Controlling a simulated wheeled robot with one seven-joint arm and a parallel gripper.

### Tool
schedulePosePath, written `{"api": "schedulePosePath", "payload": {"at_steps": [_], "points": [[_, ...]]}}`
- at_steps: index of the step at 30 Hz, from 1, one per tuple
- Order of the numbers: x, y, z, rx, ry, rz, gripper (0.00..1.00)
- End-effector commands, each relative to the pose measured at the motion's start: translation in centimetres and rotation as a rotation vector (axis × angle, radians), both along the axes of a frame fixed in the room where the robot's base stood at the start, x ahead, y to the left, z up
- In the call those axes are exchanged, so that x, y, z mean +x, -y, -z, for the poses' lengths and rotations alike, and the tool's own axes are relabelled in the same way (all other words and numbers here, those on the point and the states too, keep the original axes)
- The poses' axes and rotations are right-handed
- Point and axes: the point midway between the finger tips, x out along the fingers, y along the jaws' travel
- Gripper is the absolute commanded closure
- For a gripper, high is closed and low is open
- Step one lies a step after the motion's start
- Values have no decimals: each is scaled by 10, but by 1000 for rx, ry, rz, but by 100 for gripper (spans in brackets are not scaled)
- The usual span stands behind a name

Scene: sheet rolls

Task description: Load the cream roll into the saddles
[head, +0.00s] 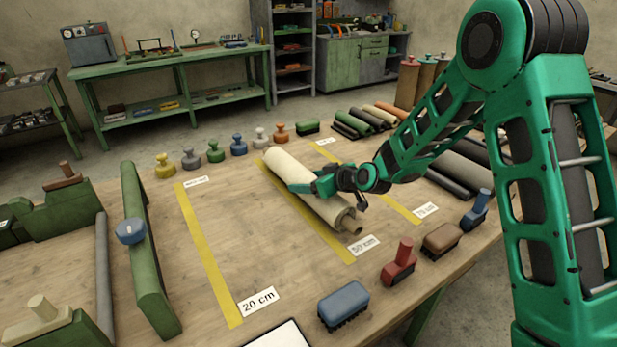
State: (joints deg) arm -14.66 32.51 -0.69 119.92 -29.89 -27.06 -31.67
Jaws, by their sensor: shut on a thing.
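The cream roll (283,173) lies slantwise on the wooden table, close to the yellow strip marked 50 cm (310,222). Its brown core (351,226) sticks out at the near end. My gripper (326,188) reaches in from the right and is shut on the roll around its middle, hiding part of it. I cannot tell whether the roll is lifted. At the left, two green blocks with clamp-like tops, one farther (62,214) and one nearer (62,335), may be the saddles; a grey bar (104,270) runs between them.
A long green rail (146,265) with a blue knob (131,231) stands between the blocks and the roll. Several brushes, such as a blue one (343,302), line the front edge. Several knobbed weights (238,146) line the back. The table around the 20 cm strip (208,255) is clear.

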Motion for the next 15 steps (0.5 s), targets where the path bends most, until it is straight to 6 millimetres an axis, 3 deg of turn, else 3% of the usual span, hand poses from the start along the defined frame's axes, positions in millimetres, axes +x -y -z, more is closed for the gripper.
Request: {"api": "schedulePosePath", "payload": {"at_steps": [5, 6, 7, 8, 15], "points": [[1, -1, -2, 3, 4, -1, 90], [-1, 0, 3, -3, -6, -1, 18], [-1, 0, 2, -3, -6, -1, 11], [-1, 0, 2, -3, -6, -1, 7], [-1, 0, 2, -2, -4, 0, 7]]}}
